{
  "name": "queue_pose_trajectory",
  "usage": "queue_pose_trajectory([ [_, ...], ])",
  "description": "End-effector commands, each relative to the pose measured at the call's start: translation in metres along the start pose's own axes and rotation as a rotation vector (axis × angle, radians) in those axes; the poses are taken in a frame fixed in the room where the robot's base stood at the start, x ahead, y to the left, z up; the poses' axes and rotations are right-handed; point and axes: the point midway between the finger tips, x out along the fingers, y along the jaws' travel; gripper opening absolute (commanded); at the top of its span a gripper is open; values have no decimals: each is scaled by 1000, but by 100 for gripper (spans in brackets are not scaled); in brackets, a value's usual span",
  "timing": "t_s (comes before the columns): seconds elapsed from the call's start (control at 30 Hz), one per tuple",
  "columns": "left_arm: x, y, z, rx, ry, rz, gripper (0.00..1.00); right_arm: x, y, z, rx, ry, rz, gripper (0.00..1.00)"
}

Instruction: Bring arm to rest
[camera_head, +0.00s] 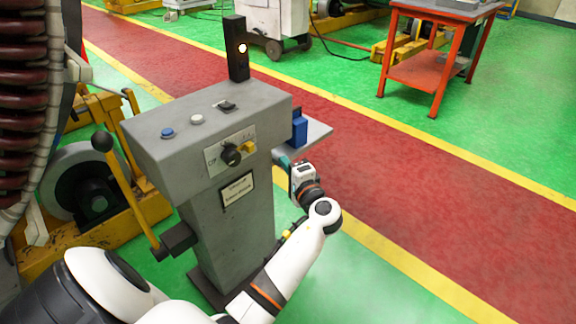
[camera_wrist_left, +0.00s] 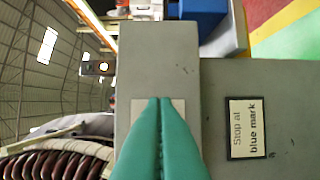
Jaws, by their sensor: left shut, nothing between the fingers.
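My left arm reaches in from the bottom of the head view, and its gripper (camera_head: 284,162) is beside the right side of the grey control pedestal (camera_head: 232,215). In the left wrist view the two teal fingers (camera_wrist_left: 160,102) are pressed together with nothing between them. They cover part of a light plate on the grey pedestal (camera_wrist_left: 228,85); I cannot tell whether they touch it. My right gripper is in neither view.
The pedestal carries a knob (camera_head: 231,156), buttons and a lamp post (camera_head: 236,50). A blue box (camera_head: 299,129) sits on its side shelf (camera_head: 318,134). A lever with a black ball (camera_head: 102,141) stands left. Red floor lies open to the right.

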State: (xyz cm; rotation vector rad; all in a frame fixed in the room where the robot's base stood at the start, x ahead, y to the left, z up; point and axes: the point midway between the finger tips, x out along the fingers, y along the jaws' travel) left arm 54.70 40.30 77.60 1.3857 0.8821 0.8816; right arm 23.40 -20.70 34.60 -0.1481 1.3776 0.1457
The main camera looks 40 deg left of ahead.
Motion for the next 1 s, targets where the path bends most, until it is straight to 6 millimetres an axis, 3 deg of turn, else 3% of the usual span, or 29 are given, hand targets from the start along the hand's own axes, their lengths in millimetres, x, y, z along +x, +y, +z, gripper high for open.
queue_pose_trajectory([
  [0.37,-1,-2,0,1,-3,-4,0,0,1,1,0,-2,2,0],
  [0.47,-4,-22,0,4,-28,-48,0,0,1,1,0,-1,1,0],
  [0.57,-14,-68,-1,2,-84,-161,0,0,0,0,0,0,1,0],
  [0.67,-36,-136,-8,-11,-152,-337,0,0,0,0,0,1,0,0],
  [0.8,-83,-231,-32,-50,-210,-615,0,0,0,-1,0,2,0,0],
  [0.9,-124,-290,-59,-89,-215,-815,0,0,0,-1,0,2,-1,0],
  [1.0,-168,-338,-89,-136,-193,-1001,0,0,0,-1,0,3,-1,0],
])
